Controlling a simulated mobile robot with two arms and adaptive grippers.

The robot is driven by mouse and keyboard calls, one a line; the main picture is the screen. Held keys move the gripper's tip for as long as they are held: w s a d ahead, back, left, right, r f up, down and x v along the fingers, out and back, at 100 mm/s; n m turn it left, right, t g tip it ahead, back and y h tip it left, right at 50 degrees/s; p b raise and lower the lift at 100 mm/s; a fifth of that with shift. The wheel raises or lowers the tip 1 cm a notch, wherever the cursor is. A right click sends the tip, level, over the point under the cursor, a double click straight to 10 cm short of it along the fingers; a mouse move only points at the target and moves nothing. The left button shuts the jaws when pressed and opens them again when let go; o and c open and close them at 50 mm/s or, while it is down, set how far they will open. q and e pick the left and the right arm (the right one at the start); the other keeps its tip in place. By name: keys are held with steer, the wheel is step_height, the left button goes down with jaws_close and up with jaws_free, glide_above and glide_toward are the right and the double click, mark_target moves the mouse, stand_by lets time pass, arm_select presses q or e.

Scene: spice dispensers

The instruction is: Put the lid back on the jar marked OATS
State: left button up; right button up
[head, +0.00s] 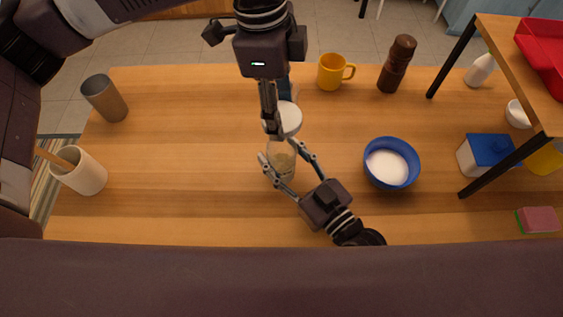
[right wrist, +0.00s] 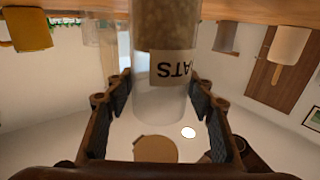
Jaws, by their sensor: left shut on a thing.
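The OATS jar (head: 283,168) is clear glass, part filled with oats, and stands on the table. In the right wrist view the jar (right wrist: 162,95) appears upside down with its OATS label. My right gripper (head: 279,152) is open, its fingers on either side of the jar. Slim gaps seem to show in the wrist view, though contact is hard to judge. A white round lid (head: 291,117) is beside and behind the jar's mouth in the head view. My left gripper (head: 272,128) is shut on it. The gripper partly hides the jar's mouth, so I cannot tell whether lid and jar touch.
A blue bowl (head: 370,177) of white contents stands right of the jar. A yellow mug (head: 330,74) and brown mill (head: 397,64) are behind. A grey cup (head: 104,98) and white utensil pot (head: 82,174) stand left. A raised shelf (head: 515,55) borders the right; the left-centre table is clear.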

steer(key=c, duration=1.2)
arm_select(q)
steer(key=shift+f, duration=2.5)
steer(key=shift+f, duration=0.9)
steer(key=shift+f, duration=0.55)
arm_select(e)
jaws_close()
